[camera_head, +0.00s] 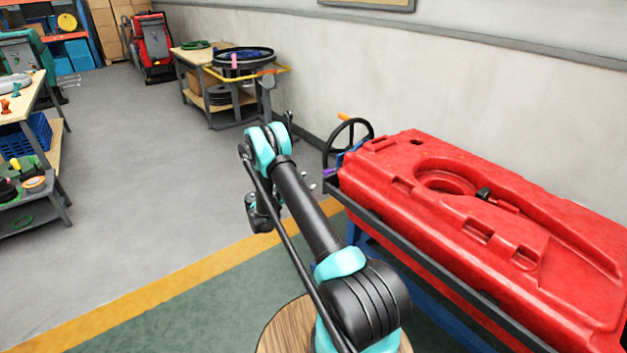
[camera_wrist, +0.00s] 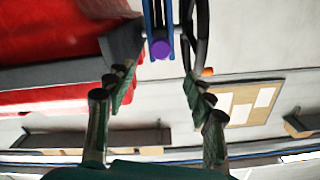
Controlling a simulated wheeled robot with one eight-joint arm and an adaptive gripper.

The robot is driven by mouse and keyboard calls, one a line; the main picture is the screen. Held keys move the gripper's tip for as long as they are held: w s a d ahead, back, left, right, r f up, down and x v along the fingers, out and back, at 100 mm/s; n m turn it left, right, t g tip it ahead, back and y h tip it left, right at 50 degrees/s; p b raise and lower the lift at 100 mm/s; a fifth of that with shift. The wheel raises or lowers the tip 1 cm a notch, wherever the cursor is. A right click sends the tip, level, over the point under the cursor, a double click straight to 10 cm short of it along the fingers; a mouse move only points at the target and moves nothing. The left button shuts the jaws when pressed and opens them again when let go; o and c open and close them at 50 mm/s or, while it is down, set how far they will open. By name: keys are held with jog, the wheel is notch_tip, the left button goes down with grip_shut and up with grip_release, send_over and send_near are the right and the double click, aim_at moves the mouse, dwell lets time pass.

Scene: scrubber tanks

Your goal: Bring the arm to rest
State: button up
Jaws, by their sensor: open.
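My arm reaches forward from the bottom middle of the head view, a black link with teal joints, beside the red tank (camera_head: 480,215). The fingers are hard to make out in the head view, largely hidden by the arm. In the wrist view my gripper (camera_wrist: 160,98) shows with its two fingers spread wide apart and nothing between them. Past the fingertips are the purple end (camera_wrist: 161,49) of a blue bar and part of a black handwheel (camera_wrist: 197,40). The red tank also fills the upper left of the wrist view (camera_wrist: 50,35).
The tank sits on a dark-edged stand (camera_head: 440,273) close to my arm's right. The handwheel (camera_head: 349,134) stands at its far end. A cart with a round rim (camera_head: 243,57) and a wooden-topped table (camera_head: 191,60) stand farther back. Grey floor (camera_head: 150,160) to the left is clear.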

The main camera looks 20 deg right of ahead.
jog(key=shift+s+a, duration=0.2)
jog(key=shift+a, duration=0.45)
